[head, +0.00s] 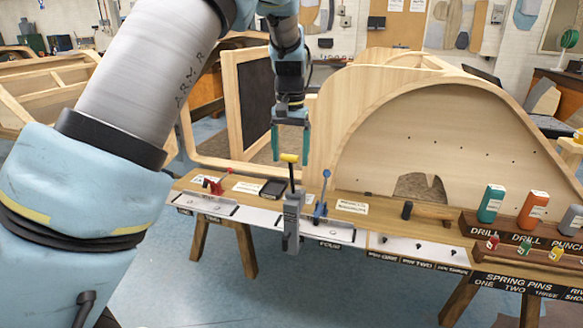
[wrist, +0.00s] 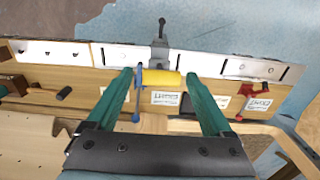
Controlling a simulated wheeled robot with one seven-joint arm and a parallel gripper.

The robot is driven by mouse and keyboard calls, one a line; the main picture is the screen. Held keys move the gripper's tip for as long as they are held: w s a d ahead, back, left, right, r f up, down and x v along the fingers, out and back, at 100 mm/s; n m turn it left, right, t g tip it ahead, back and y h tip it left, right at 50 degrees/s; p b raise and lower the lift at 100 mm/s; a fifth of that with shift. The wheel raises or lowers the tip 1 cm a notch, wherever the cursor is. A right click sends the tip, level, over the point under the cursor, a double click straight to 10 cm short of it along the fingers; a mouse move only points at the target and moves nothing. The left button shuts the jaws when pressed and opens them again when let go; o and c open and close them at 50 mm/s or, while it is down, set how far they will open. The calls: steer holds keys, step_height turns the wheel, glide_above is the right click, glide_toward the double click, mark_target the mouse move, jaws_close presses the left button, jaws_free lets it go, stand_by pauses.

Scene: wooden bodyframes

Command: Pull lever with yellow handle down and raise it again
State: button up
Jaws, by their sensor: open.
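The lever's yellow handle (head: 289,158) tops a dark upright rod (head: 291,178) on a grey metal base (head: 292,218) at the front edge of the bench. My gripper (head: 291,158) is open with its green fingers pointing down, right above or around the handle in the head view. In the wrist view the yellow handle (wrist: 161,78) lies between the two open fingertips (wrist: 162,75), with gaps on both sides. I cannot tell the exact height of the fingertips against the handle.
A hammer (head: 430,212), drill bottles (head: 491,204) and spring-pin holders are at the right. A wooden bodyframe (head: 430,130) rises behind the bench.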

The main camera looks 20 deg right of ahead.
mark_target(292, 177)
steer(key=shift+f+p, duration=0.45)
steer(key=shift+f, duration=2.1)
jaws_close()
